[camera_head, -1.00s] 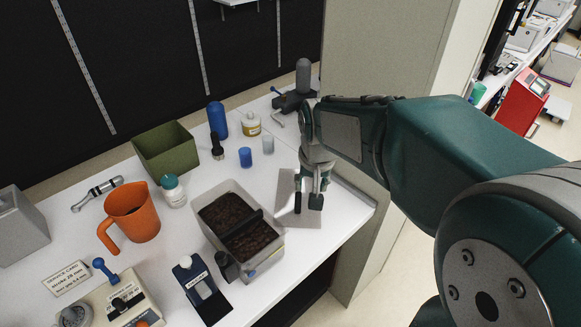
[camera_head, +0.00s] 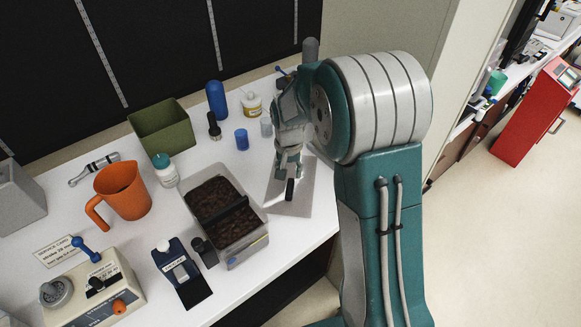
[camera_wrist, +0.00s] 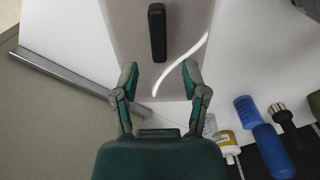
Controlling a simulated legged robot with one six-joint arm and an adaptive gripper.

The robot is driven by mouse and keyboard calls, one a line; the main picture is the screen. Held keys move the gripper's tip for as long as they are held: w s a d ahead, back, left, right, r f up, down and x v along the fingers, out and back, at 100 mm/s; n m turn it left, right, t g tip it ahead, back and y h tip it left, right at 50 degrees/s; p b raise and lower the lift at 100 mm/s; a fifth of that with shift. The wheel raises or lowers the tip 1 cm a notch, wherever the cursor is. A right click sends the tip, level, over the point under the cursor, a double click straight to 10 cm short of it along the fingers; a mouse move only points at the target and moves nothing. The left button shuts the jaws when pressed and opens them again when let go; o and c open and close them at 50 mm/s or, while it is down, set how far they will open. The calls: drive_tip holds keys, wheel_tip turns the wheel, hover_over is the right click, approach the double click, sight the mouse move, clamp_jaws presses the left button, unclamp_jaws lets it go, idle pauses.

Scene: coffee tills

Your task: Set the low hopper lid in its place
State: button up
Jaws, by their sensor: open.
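The lid is a flat grey plate (camera_head: 305,186) lying on the white counter, right of the hopper, with a black bar handle (camera_wrist: 157,32). In the wrist view the pale lid (camera_wrist: 185,20) lies ahead of my gripper. My gripper (camera_wrist: 159,78) is open and empty; its fingertips are apart, with the handle beyond them and roughly in line with the gap. In the head view my gripper (camera_head: 287,168) is over the lid, close to the handle, and hides part of both. The hopper (camera_head: 243,251) is a grey open bin of dark beans with a black bar across it.
A blue cup (camera_head: 241,139) and a blue bottle (camera_head: 216,99) stand behind.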

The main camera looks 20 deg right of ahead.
sight(289, 186)
drive_tip(key=f, duration=0.6)
drive_tip(key=shift+d+f, duration=0.2)
drive_tip(key=shift+a, duration=0.15)
clamp_jaws()
drive_tip(key=shift+a, duration=0.1)
drive_tip(key=shift+r, duration=2.85)
wheel_tip(289, 186, up, 9)
